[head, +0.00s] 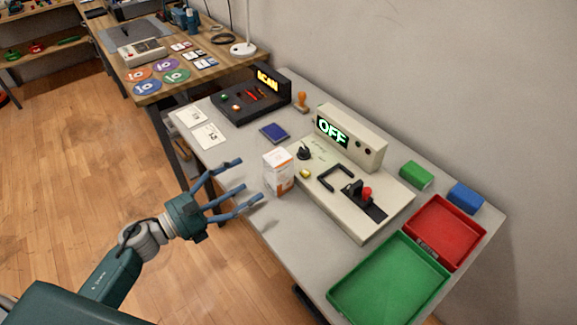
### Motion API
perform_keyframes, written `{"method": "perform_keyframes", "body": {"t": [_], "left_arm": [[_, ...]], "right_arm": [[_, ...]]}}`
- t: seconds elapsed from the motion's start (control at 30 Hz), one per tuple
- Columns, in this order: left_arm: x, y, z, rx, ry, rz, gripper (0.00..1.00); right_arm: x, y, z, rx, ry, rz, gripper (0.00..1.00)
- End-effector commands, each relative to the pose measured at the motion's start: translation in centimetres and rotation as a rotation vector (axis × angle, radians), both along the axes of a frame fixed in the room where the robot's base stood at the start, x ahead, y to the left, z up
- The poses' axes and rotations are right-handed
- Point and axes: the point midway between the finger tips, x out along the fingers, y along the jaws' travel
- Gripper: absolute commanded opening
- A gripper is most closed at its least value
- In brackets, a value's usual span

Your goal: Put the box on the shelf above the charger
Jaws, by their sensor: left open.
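A small white box with orange markings (279,171) stands upright on the grey table (231,157), at its front edge beside the beige device. My left gripper (246,184) is open and empty, its spread fingers pointing at the box from the left. A visible gap separates the fingers from the box. Wooden shelves (38,52) with red and green items show at the far upper left. I cannot tell which thing is the charger. My right gripper is not in view.
A beige device reading OFF (348,133) stands right of the box. A black SCAN device (251,98) is behind it. Green (391,284) and red (441,232) trays lie at the right. A wooden workbench (150,90) stands beyond. Floor at left is clear.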

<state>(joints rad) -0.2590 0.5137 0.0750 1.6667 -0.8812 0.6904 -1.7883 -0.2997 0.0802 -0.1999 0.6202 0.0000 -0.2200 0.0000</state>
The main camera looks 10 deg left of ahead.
Motion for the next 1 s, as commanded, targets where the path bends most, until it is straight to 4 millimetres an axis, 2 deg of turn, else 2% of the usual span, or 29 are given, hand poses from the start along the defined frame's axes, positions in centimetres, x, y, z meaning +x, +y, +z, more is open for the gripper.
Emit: {"method": "perform_keyframes", "body": {"t": [0.23,0.47,0.7,0.83,1.0], "left_arm": [[3.1,-2.3,0.3,-0.002,-0.002,0.001,0.78],[4.5,-3.6,0.2,-0.001,-0.002,-0.001,0.78],[7.1,-5.9,0.2,-0.003,-0.003,0.001,0.78],[8.0,-6.7,0.0,-0.001,-0.001,0.000,0.78],[8.1,-6.8,-0.2,0.001,-0.001,0.000,0.78]], "right_arm": [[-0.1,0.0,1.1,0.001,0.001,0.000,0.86],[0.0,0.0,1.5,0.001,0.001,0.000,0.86],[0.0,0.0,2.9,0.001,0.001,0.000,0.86],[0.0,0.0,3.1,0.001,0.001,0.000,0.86],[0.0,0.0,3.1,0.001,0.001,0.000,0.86]]}}
